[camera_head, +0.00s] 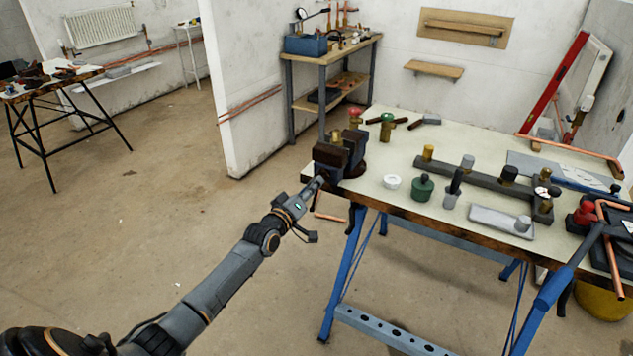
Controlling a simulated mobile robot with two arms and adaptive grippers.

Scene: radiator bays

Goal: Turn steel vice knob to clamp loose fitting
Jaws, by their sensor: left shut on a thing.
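A dark vice (340,157) with brownish jaws stands at the left corner of the workbench (405,150). A small brass fitting (336,137) shows at the top of its jaws; I cannot tell how firmly it sits. My left arm reaches in from the lower left, and my left gripper (316,185) is at the vice's near side, below the jaws. It is shut on the steel vice knob, which is mostly hidden by the fingers. My right gripper is not in view.
The bench holds a red-topped valve (355,117), a green-topped valve (386,125), a white ring (391,182), a green pot (423,188) and a grey rail (470,178) with fittings. Blue trestle legs (343,270) stand below. Open floor lies left.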

